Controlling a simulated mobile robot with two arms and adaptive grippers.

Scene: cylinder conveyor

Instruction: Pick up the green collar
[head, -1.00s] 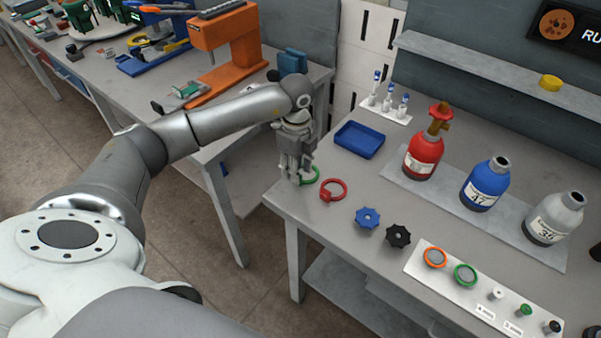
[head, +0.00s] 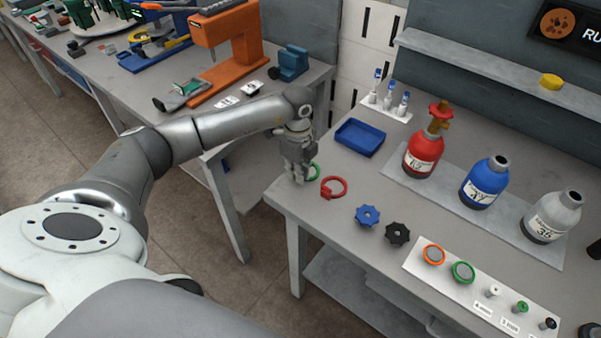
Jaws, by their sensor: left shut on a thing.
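The green collar (head: 316,171) is a ring at the left end of the grey workbench. Only its right edge shows; my left gripper hides the rest. My left gripper (head: 299,180) points down at the bench and is shut on the green collar. I cannot tell whether the collar touches the bench top. My right gripper is not in view.
A blue tray (head: 360,138) stands behind the collars. Blue (head: 367,216) and black (head: 397,234) handwheels lie to the right. Red (head: 423,154), blue (head: 483,183) and grey (head: 551,217) cylinders stand on a plate. A white strip (head: 415,259) with rings is at front right.

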